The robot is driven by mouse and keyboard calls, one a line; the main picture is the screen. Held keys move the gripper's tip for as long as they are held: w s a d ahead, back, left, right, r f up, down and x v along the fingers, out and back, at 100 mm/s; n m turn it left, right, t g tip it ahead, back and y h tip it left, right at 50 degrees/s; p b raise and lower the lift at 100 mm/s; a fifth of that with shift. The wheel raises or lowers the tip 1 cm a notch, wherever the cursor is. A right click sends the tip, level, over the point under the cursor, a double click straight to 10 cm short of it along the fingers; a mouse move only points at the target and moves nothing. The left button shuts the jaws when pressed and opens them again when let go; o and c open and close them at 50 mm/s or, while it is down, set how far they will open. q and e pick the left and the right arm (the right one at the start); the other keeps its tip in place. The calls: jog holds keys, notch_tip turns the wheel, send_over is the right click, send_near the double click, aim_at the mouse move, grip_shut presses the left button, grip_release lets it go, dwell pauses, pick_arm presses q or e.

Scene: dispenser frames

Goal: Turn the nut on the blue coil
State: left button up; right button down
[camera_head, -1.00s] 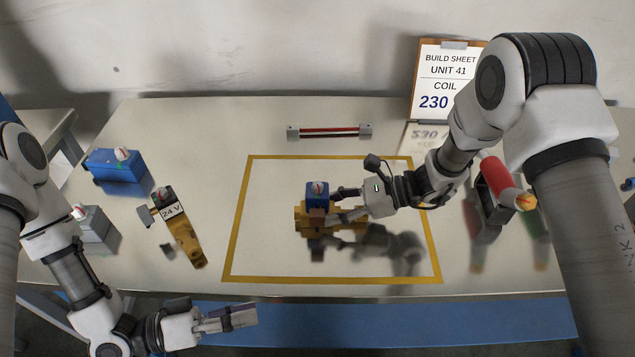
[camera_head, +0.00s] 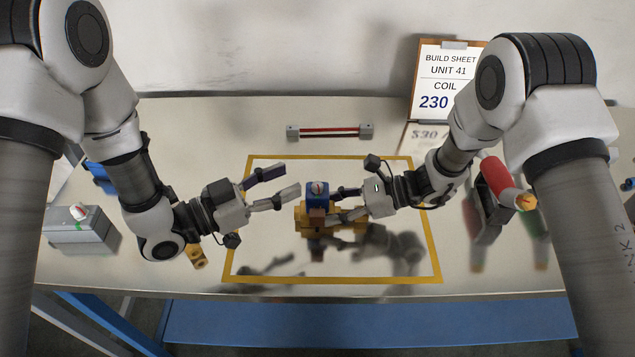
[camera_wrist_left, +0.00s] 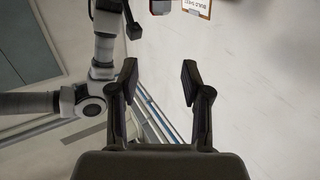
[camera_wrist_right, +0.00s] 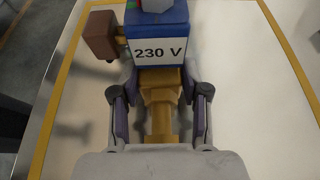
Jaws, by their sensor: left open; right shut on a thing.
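The blue coil (camera_head: 317,196) sits upright on a brass valve body (camera_head: 310,222) inside the taped rectangle. Its label reads 230 V in the right wrist view (camera_wrist_right: 160,52). My right gripper (camera_head: 336,204) is shut on the brass valve body, from the right of the coil. My left gripper (camera_head: 291,180) is open and empty, just left of the coil and apart from it; its open fingers also show in the left wrist view (camera_wrist_left: 159,72).
A yellow tape rectangle (camera_head: 232,240) surrounds the valve. A grey box (camera_head: 82,236) and a partly hidden blue box (camera_head: 102,177) stand at left. A build sheet (camera_head: 440,80) reads coil 230. A red cylinder (camera_head: 505,182) is at right.

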aim_at(312, 187)
pick_arm(q)
notch_tip(312, 187, down, 5)
jog(key=x, duration=0.7)
jog(key=shift+w+d+r, duration=0.1)
jog(key=shift+d+r, duration=0.1)
jog(key=shift+d, duration=0.15)
jog(key=shift+a, duration=0.2)
jog(key=shift+c, duration=0.3)
jog(key=shift+d, duration=0.1)
grip_shut()
